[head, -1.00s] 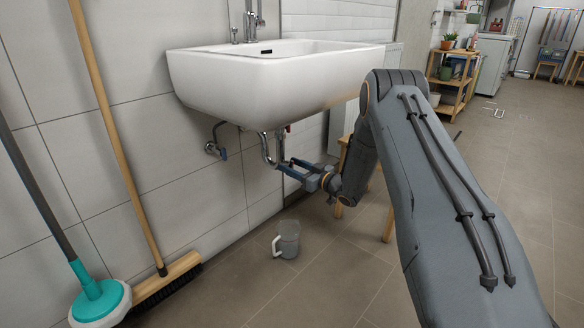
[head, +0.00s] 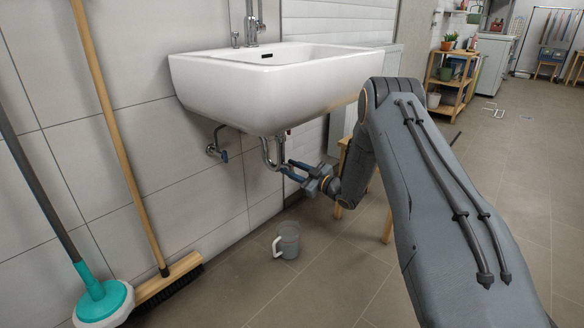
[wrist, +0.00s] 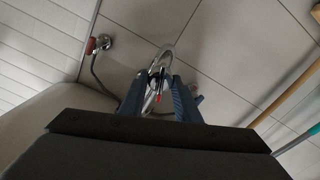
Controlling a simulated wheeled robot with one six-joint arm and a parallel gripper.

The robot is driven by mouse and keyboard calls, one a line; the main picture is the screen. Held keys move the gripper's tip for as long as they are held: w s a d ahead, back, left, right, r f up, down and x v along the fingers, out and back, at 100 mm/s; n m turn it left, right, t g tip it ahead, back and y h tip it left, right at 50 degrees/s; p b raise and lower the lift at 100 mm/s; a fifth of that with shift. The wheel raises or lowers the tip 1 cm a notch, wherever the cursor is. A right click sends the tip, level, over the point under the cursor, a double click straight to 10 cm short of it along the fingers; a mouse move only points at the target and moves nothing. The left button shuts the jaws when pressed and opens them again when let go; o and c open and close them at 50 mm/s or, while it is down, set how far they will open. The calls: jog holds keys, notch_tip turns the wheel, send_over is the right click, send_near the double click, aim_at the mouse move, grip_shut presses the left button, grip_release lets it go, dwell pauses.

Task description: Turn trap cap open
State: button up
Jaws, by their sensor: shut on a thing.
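The chrome trap pipe (head: 267,155) hangs in a U-bend under the white sink (head: 265,85). In the wrist view the curved chrome pipe (wrist: 162,62) rises just beyond my fingers. My gripper (head: 287,167) reaches the trap from the right, its blue-grey fingers at the bottom of the bend. In the wrist view my gripper (wrist: 160,88) has one finger on each side of the trap's lower end and is shut on it. The trap cap itself is mostly hidden between the fingers, so how far it is turned cannot be told. A small orange-red spot shows between the fingers.
A grey measuring jug (head: 287,240) stands on the floor below the trap. A wall valve (head: 213,149) is left of the trap. A broom (head: 168,280) and a teal mop (head: 100,300) lean at the left. A wooden stool (head: 345,180) stands behind my arm.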

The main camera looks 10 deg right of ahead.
jog(key=n+p, duration=0.1)
jog(key=n, duration=0.2)
jog(key=shift+n, duration=0.4)
jog(key=n+p, duration=0.1)
jog(key=n, duration=0.2)
jog(key=shift+n, duration=0.3)
jog(key=n+p, duration=0.1)
jog(key=n, duration=0.2)
jog(key=shift+f+n, duration=0.15)
jog(key=shift+n, duration=0.15)
jog(key=n+p, duration=0.1)
jog(key=n, duration=0.3)
jog(key=shift+f, duration=0.1)
jog(key=n+p, duration=0.1)
jog(key=n, duration=0.4)
jog(key=shift+f+p, duration=0.1)
jog(key=shift+p, duration=0.3)
jog(key=n+p, duration=0.1)
jog(key=n, duration=0.2)
jog(key=shift+n, duration=0.3)
jog(key=n+p, duration=0.1)
jog(key=n, duration=0.2)
jog(key=shift+d+f+n, duration=0.1)
jog(key=shift+n, duration=0.2)
jog(key=shift+w+d+n+p, duration=0.1)
jog(key=shift+n+p, duration=0.5)
jog(key=shift+n, duration=1.3)
jog(key=shift+f, duration=0.1)
